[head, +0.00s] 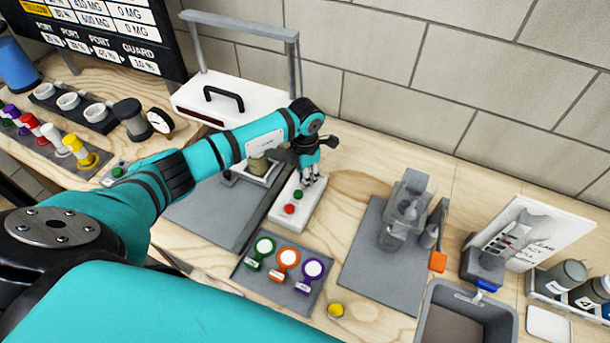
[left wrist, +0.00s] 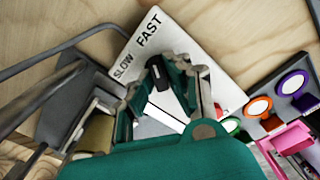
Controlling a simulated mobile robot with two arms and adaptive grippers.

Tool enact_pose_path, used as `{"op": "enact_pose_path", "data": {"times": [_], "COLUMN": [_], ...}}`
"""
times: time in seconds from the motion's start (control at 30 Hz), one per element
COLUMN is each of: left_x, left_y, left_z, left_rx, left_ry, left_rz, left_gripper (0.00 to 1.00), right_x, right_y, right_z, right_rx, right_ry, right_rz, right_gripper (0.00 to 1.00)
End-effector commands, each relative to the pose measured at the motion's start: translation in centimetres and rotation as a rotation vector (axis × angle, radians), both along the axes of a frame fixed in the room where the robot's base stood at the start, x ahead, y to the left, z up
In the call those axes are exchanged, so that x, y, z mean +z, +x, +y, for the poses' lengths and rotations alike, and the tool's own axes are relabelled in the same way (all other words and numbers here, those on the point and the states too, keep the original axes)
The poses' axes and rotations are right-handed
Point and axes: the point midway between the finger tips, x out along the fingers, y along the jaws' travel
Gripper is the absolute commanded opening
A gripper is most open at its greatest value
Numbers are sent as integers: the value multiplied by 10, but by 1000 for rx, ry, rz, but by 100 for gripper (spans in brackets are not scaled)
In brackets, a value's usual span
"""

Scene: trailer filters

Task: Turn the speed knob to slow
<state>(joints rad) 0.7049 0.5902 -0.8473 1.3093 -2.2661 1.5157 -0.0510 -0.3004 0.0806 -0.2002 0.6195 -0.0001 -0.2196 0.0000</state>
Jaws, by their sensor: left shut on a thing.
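The white control panel (head: 283,217) lies on the bench with a green button and a red button on its near part. In the left wrist view the panel (left wrist: 150,22) reads SLOW and FAST along its far edge. The black speed knob (left wrist: 158,78) stands below these words, its bar tilted in the picture. My left gripper (head: 313,182) reaches down over the panel's far end and hides the knob in the head view. In the left wrist view its fingers (left wrist: 166,80) sit on both sides of the knob, shut on it. My right gripper is not in view.
A tray with green, orange and purple ringed pieces (head: 287,259) lies in front of the panel. A grey mat (head: 375,285) with a clamp-like device is to the right, beside a grey bin (head: 425,318). A white frame (head: 215,98) stands behind my arm.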

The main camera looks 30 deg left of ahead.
Motion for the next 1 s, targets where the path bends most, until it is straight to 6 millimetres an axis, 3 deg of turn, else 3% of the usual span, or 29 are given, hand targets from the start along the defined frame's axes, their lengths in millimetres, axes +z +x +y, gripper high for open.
{"op": "enact_pose_path", "data": {"times": [1.0], "left_x": [2], "left_y": [2], "left_z": [-2], "left_rx": [930], "left_ry": [-1], "left_rz": [-5], "left_gripper": [0], "right_x": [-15], "right_y": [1], "right_z": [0], "right_rx": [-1], "right_ry": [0], "right_rz": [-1], "right_gripper": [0]}}
